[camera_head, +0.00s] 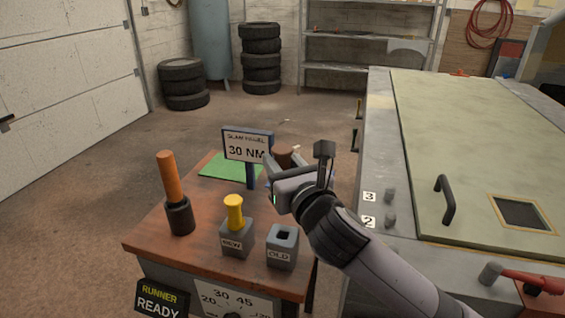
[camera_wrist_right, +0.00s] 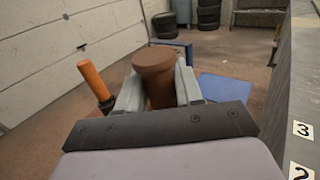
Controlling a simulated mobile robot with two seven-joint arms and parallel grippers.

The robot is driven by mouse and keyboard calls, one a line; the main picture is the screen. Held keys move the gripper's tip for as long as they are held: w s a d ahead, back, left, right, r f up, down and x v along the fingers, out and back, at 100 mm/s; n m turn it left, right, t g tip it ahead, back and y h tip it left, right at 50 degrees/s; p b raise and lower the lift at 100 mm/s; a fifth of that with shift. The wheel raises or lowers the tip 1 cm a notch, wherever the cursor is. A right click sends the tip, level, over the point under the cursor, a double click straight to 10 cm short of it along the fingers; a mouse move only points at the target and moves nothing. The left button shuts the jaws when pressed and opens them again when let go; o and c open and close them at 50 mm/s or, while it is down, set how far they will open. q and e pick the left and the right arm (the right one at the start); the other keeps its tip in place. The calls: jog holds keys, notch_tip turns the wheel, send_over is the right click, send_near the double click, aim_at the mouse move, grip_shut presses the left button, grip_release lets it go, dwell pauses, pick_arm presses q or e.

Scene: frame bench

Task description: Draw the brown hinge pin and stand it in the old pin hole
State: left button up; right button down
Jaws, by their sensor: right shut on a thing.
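My right gripper (camera_head: 272,168) is over the right part of the wooden bench, shut on the brown hinge pin (camera_head: 283,155). In the right wrist view the brown pin (camera_wrist_right: 154,75) stands between the two grey fingers (camera_wrist_right: 155,90), its wide head up; its lower end is hidden. The block labelled OLD (camera_head: 281,256) stands at the bench's front right corner, and its square hole (camera_head: 286,235) shows empty. The pin is behind this block and apart from it. My left gripper is not in view.
The NEW block (camera_head: 236,242) holds a yellow pin (camera_head: 234,211) beside the OLD block. An orange-handled tool (camera_head: 170,180) stands in a dark holder at left. A sign (camera_head: 248,146) rises close behind my gripper. A large panel with a black handle (camera_head: 445,200) lies at right.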

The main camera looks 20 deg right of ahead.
jog(key=shift+r, duration=0.1)
jog(key=shift+s+f+b, duration=0.1)
jog(key=shift+f+b, duration=1.55)
jog(key=shift+f, duration=1.3)
jog(key=shift+p, duration=0.45)
jog(key=shift+p, duration=0.6)
notch_tip(320, 180, down, 8)
jog(key=b, duration=0.4)
jog(key=shift+b, duration=0.4)
dwell(2.1)
jog(key=c, duration=0.7)
grip_release()
jog(key=shift+f, duration=0.1)
jog(key=shift+o, duration=0.2)
